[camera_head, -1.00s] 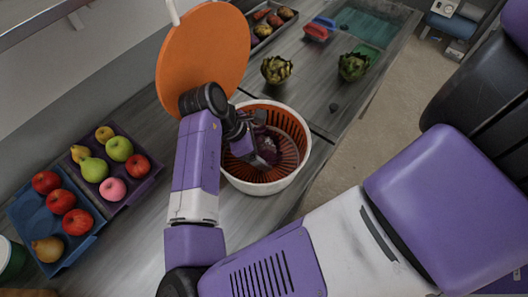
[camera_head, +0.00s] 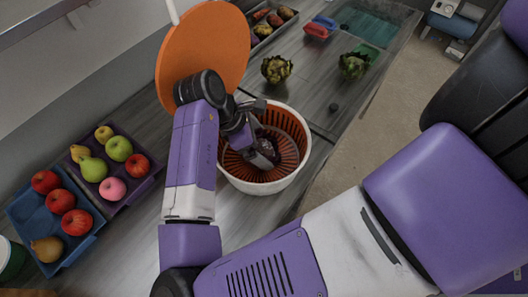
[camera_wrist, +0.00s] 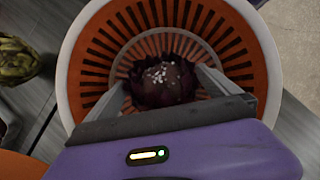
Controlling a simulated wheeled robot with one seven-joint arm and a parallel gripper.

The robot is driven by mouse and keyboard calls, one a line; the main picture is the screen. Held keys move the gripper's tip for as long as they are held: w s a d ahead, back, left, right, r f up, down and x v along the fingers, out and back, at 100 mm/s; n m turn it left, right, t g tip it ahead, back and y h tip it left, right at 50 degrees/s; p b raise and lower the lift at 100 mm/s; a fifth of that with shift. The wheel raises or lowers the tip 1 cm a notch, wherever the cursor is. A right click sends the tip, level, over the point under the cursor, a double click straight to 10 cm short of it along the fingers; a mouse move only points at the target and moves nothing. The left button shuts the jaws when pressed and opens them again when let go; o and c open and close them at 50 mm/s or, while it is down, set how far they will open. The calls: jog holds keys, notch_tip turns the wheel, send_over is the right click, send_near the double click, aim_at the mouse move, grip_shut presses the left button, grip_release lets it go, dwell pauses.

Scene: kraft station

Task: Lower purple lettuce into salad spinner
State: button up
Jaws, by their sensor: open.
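The salad spinner (camera_head: 248,184) is a white bowl with an orange slotted basket, standing on the grey counter; it also fills much of the wrist view (camera_wrist: 271,60). The purple lettuce (camera_wrist: 163,80) is dark and round and lies inside the basket. In the head view the lettuce (camera_head: 266,148) is partly hidden by my gripper. My gripper (camera_wrist: 165,92) reaches into the basket with its fingers apart, one on each side of the lettuce. Whether the fingers touch it is hard to tell.
An orange disc (camera_head: 205,50) with a white handle stands upright behind the spinner. Two artichokes (camera_head: 276,69) sit farther along the counter. A purple tray (camera_head: 143,187) and a blue tray (camera_head: 88,243) of fruit stand at the left. The counter's edge runs right of the spinner.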

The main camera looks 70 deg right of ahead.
notch_tip(320, 180, up, 17)
dwell(0.4)
